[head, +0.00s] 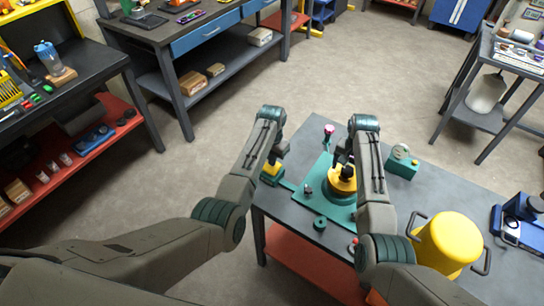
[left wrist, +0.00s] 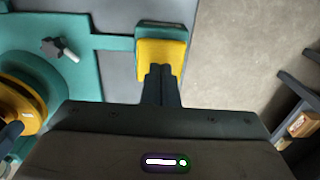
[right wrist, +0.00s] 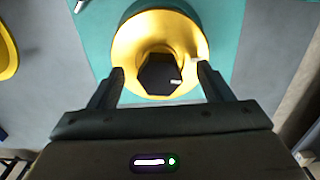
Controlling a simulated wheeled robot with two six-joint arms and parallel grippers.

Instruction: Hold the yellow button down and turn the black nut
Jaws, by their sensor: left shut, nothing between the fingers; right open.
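The yellow button (left wrist: 163,50) sits on a small teal base and also shows in the head view (head: 271,170). My left gripper (left wrist: 161,70) is shut and empty, its fingertips over the button's near edge; I cannot tell how far the button is pressed. The black nut (right wrist: 159,74) is a hexagon in the centre of a yellow round flange (right wrist: 127,48) on a teal plate (right wrist: 226,30). My right gripper (right wrist: 160,71) is open, a fingertip on each side of the nut with gaps between. In the head view my right arm partly covers the flange (head: 340,187).
A black knob (left wrist: 58,48) stands on the teal plate between button and flange. A teal box (head: 403,163) and a yellow pot with handles (head: 450,240) stand to the right on the grey table (head: 300,150). A pink-topped piece (head: 329,129) stands behind.

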